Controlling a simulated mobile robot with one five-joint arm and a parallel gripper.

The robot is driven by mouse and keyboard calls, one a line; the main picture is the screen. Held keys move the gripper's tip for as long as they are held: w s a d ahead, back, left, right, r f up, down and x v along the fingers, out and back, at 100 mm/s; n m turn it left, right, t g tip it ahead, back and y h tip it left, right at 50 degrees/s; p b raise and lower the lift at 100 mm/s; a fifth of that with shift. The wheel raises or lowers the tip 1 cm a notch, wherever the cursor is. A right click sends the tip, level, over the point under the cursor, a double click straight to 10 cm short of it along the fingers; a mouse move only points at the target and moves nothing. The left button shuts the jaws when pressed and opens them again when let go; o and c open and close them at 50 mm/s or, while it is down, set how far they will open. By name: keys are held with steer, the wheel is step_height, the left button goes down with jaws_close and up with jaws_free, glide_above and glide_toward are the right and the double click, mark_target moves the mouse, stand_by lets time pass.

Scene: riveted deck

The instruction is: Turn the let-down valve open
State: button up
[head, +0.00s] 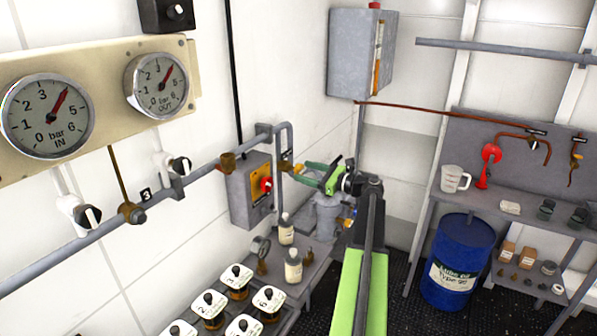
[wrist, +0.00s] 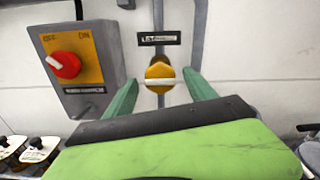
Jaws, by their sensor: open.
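A yellow round valve knob (wrist: 160,74) with a white bar handle sits on a vertical grey pipe in the wrist view. The bar lies level, across the pipe. A small dark label (wrist: 158,38) is above it, its writing too blurred to read. My gripper (wrist: 160,88) is open, with one green finger on each side of the knob, and nothing is held. I cannot tell whether the fingers reach past the knob. In the head view my gripper (head: 308,173) is by the pipe's lower bend, and the knob is small there and partly hidden.
A grey switch box (head: 250,190) with a red rotary knob (wrist: 63,65) is close left of the fingers. Bottles and lidded jars (head: 237,277) stand on the bench below. A blue drum (head: 457,262) is at the right. Two gauges (head: 48,115) are on the left wall.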

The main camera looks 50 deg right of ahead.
mark_target(303, 171)
steer(key=shift+x, duration=1.5)
